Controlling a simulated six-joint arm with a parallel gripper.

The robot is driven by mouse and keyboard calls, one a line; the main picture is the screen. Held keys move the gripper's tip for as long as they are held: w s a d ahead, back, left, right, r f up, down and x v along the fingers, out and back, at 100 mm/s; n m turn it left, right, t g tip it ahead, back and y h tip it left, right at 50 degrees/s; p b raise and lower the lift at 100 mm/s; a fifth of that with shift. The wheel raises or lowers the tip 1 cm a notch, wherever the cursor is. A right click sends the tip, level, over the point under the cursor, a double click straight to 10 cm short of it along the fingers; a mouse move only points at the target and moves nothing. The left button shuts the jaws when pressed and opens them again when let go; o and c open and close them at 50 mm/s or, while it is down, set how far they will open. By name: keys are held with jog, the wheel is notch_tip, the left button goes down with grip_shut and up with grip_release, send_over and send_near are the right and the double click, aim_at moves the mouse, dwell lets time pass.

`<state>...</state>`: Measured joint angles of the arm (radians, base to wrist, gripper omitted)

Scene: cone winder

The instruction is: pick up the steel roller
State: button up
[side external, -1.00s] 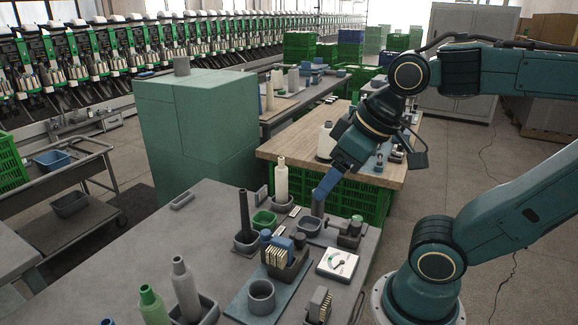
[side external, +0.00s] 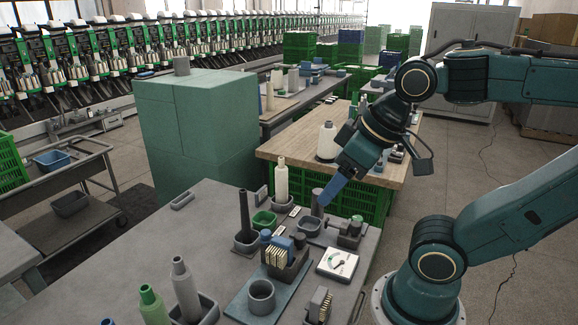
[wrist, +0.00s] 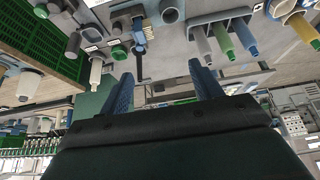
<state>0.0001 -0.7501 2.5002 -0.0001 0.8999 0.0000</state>
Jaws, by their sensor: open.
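The steel roller (side external: 316,204) is a dark grey cylinder standing upright in a small grey tray (side external: 309,228) on the grey table. My gripper (side external: 325,201) points down and left, its blue fingertips close to the roller in the side view; I cannot tell whether they touch it. In the wrist view my gripper (wrist: 160,69) is open, with nothing between its fingers. There, a grey cylinder that looks like the roller (wrist: 73,46) shows off to the left, outside the fingers.
A white cone (side external: 281,181) and a black spindle (side external: 244,212) stand left of the roller. A grey ring (side external: 261,297) sits on a blue mat.

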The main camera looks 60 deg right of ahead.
jog(key=w+d+r+m+g+h, duration=0.1)
jog(key=w+d+m+g, duration=0.1)
jog(key=w+d+m, duration=0.6)
jog(key=m+g+y, duration=0.1)
jog(key=m+g, duration=0.3)
jog(key=m, duration=0.6)
send_over(318, 191)
notch_tip(318, 191, down, 18)
jog(key=shift+f, duration=4.1)
